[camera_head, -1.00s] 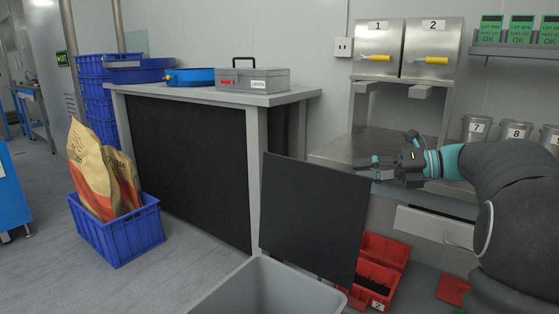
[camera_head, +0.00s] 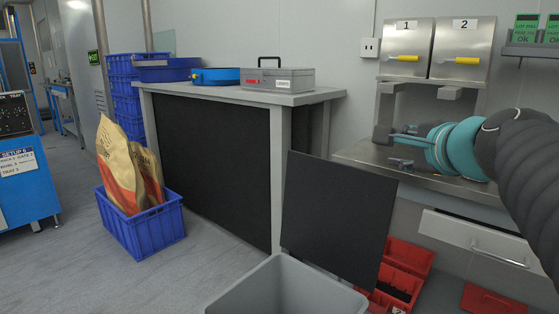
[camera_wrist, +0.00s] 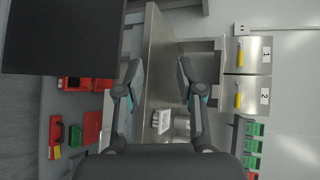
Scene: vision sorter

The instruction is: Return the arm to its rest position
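My gripper (camera_head: 398,148) is at the end of my teal and dark arm, over the steel bench (camera_head: 425,185) below the two numbered dispensers. In the wrist view my gripper (camera_wrist: 157,72) has its two dark fingers well apart, with nothing held between them. The steel bench shows behind the gap there. A small white labelled thing (camera_wrist: 162,121) shows past the fingers, too small to identify. My arm comes in from the right edge of the head view, and part of it is cut off.
Dispensers 1 (camera_head: 407,45) and 2 (camera_head: 460,48) hang above the bench. A dark upright panel (camera_head: 335,210), grey bin (camera_head: 285,290) and red bins (camera_head: 405,265) stand in front. A grey box (camera_head: 277,79) sits on the left table. A blue crate (camera_head: 145,230) holds bags.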

